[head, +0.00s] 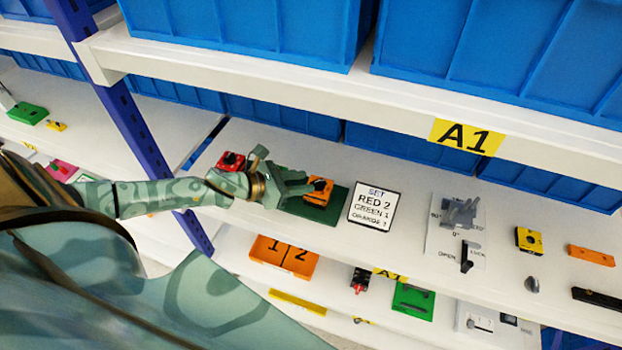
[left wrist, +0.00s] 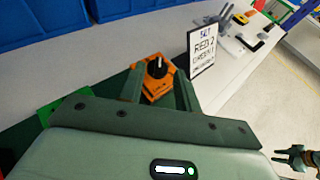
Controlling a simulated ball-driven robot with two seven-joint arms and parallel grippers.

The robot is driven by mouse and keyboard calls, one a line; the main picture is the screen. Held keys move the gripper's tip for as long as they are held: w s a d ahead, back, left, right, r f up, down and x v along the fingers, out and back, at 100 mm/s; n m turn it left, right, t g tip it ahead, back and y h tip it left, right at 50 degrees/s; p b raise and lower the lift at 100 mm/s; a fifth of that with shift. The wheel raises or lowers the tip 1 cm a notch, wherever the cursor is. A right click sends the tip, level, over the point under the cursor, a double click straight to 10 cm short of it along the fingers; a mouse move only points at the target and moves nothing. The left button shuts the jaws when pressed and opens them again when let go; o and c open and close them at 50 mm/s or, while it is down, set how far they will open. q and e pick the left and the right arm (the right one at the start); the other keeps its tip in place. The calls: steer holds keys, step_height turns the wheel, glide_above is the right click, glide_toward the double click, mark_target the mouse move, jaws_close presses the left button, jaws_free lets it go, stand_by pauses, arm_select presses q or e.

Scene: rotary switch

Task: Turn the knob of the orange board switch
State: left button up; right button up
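The orange board switch (head: 319,188) sits at the right end of a dark green board (head: 318,213) on the shelf. In the left wrist view the orange switch (left wrist: 157,88) has a black round knob (left wrist: 156,67) with a pale pointer line. My left gripper (head: 300,187) is above the board, beside the orange switch. In the left wrist view its fingers (left wrist: 160,88) are apart, one on each side of the switch, with nothing gripped. I cannot tell whether they touch it. My right gripper (left wrist: 292,158) shows small at the lower right, its fingers apparently apart.
A red switch (head: 231,161) is left of the gripper, and a green switch (left wrist: 56,107) is partly hidden. A sign (head: 374,206) reading "RED 2, GREEN 1" and an orange line stands right of the board. The white shelf above (head: 300,95) holds blue bins.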

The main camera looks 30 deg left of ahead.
mark_target(319, 181)
arm_select(q)
steer(key=shift+x, duration=1.75)
steer(key=shift+c, duration=0.3)
jaws_close()
